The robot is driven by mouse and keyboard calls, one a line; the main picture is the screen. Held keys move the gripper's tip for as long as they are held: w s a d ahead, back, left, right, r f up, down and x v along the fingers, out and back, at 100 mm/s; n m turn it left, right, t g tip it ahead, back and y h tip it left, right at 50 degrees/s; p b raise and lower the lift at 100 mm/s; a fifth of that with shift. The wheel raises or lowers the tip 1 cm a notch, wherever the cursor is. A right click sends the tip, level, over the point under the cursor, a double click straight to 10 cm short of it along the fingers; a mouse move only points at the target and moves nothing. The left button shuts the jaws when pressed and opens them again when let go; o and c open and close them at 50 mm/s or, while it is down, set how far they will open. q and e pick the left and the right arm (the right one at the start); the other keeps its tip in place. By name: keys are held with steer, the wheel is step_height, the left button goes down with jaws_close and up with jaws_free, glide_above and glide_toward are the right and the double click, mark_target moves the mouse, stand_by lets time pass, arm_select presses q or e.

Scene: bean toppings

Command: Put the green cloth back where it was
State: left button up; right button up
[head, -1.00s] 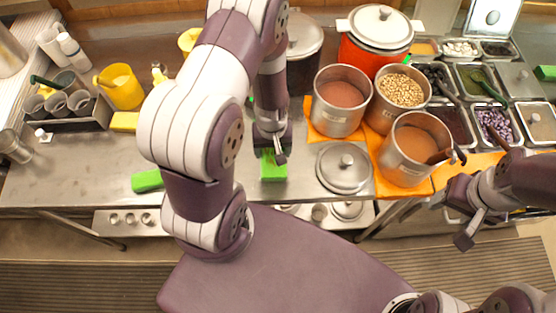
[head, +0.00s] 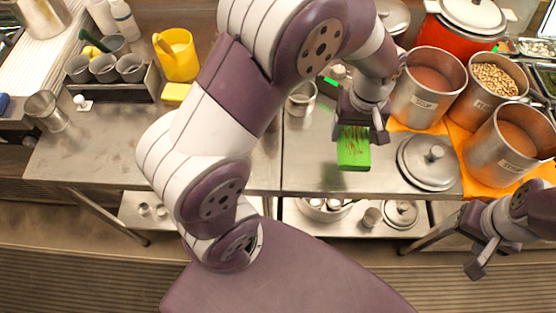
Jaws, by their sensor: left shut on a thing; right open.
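The green cloth (head: 353,155) hangs from my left gripper (head: 360,130), which is shut on it. Reddish-brown streaks mark its face. It shows in front of the steel counter (head: 300,165), left of a round steel lid (head: 430,163); whether it touches the counter I cannot tell. My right gripper (head: 474,248) is open and empty at the lower right, in front of the counter's edge. My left arm hides part of the counter's middle.
Steel pots of soup (head: 428,85) and beans (head: 493,85) stand on orange cloths (head: 456,140) at the right. A yellow jug (head: 177,56), a yellow sponge (head: 175,93) and a cup caddy (head: 115,90) stand left. The counter's front left is clear.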

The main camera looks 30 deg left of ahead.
arm_select(q)
steer(key=s+a+f, duration=0.1)
steer(key=a+f, duration=0.1)
steer(key=a, duration=0.1)
steer(key=s+a+f, duration=0.2)
steer(key=a, duration=0.1)
steer(key=s+a+f+p, duration=0.1)
steer(key=a+f, duration=0.2)
steer(key=a, duration=0.1)
steer(key=shift+s+a, duration=0.1)
steer(key=shift+s, duration=0.15)
steer(key=shift+f, duration=2.1)
steer(key=o, duration=0.9)
steer(key=shift+f, duration=0.1)
steer(key=shift+o, duration=0.2)
step_height(320, 180, up, 12)
steer(key=s+m, duration=0.1)
steer(key=m, duration=0.1)
steer(key=s+d+r+m+t, duration=0.1)
steer(key=s+m, duration=0.1)
steer(key=s+d+m, duration=0.1)
steer(key=m, duration=0.1)
steer(key=shift+s+d+r, duration=0.15)
steer(key=shift+d, duration=0.1)
